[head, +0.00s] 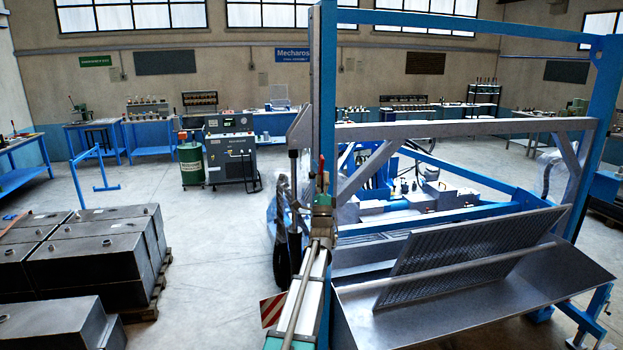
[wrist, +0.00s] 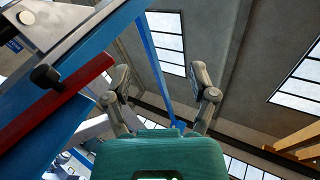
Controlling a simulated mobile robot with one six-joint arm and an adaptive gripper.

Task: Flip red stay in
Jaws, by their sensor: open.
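The red stay (wrist: 62,108) shows in the wrist view as a red bar running diagonally along a blue frame member, with a black knob (wrist: 46,77) near it. In the head view a small red piece (head: 321,166) shows on the blue upright post (head: 327,90); it looks like the same stay, mostly hidden. My gripper (wrist: 162,84) is open in the wrist view, its two fingers pointing up with nothing between them. The stay lies left of the fingers, apart from them. I cannot clearly make out my fingers in the head view.
The blue frame carries a grey crossbar (head: 480,132), a tilted mesh screen (head: 465,243) and a metal tray (head: 560,275) on the right. Dark metal boxes (head: 90,255) sit on a pallet at left. Floor (head: 205,245) between them is clear.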

